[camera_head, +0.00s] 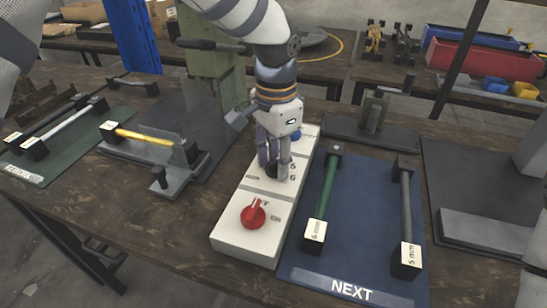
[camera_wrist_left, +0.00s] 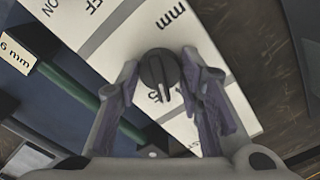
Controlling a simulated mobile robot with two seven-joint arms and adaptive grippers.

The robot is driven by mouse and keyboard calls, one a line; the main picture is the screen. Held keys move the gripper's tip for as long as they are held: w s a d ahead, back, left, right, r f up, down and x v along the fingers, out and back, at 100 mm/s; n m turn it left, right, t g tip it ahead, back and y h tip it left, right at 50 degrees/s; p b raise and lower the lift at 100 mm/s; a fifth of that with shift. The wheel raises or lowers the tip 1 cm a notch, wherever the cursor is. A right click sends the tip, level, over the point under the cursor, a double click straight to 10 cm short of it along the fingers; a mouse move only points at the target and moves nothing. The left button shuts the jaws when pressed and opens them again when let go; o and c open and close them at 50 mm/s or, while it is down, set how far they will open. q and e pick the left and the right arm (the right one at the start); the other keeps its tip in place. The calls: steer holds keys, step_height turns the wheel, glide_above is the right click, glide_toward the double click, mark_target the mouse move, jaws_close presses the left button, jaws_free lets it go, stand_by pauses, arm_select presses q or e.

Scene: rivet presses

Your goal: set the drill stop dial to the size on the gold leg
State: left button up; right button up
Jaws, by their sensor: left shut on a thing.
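A white control box (camera_head: 247,236) stands on the bench. Its small black dial (camera_wrist_left: 160,70) has a pale pointer line, and the printed numbers around it include 5 and 6. My left gripper (camera_head: 276,172) reaches down over the box and hides most of the dial in the head view. In the left wrist view the gripper's fingers (camera_wrist_left: 170,88) sit on either side of the dial, shut on it. The gold leg (camera_head: 144,137) lies in a grey fixture to the left; its end tag (camera_head: 108,127) is too small to read. My right gripper is out of view.
A red knob (camera_head: 253,215) sits at the box's near end, a blue knob (camera_head: 296,134) at its far end. A blue NEXT mat (camera_head: 343,262) holds a green leg (camera_head: 327,187) tagged 6 mm and a grey leg (camera_head: 405,205) tagged 5 mm. The green press (camera_head: 213,72) stands behind.

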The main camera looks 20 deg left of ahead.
mark_target(276, 160)
arm_select(q)
steer(key=n, duration=0.5)
stand_by(0.8)
steer(key=o, duration=1.2)
steer(key=shift+c, duration=0.2)
step_height(276, 160, up, 12)
steer(key=shift+f, duration=0.1)
